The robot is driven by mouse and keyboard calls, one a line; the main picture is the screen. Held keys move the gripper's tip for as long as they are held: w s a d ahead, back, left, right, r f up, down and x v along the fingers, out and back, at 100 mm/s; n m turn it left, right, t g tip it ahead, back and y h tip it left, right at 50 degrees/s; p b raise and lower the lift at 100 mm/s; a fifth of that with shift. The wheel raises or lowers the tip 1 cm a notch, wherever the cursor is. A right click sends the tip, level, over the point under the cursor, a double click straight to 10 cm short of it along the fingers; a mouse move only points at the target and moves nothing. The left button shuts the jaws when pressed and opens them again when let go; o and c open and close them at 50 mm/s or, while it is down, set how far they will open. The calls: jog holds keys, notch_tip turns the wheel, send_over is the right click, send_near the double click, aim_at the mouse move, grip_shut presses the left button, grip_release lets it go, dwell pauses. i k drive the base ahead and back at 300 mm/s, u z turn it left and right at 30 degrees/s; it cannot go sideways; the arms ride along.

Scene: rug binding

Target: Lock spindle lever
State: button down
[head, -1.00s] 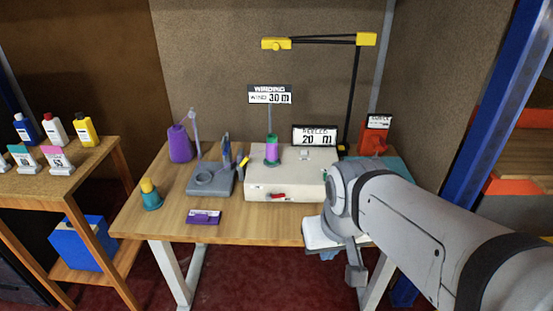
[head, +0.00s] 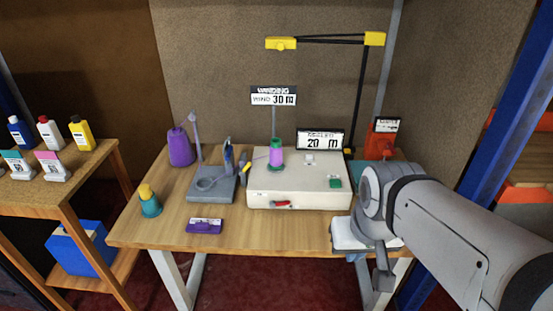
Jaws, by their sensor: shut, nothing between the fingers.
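The winder is a cream box (head: 312,194) on the wooden table. A red lever (head: 282,204) sits low on its front face, lying roughly sideways. A spool wound in purple with a green top (head: 276,153) stands upright on the left of the box top. My gripper (head: 384,287) hangs down at the table's front right edge, shut and empty. It is to the right of and nearer than the lever, well apart from it. Its fingers are small and partly indistinct.
A green button (head: 335,183) is on the box's right top. Signs reading 30 M (head: 273,96) and 20 M (head: 320,140) stand above. Table space before the box is clear.

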aim_at(272, 205)
jog(key=i, duration=0.85)
jog(key=z, duration=0.05)
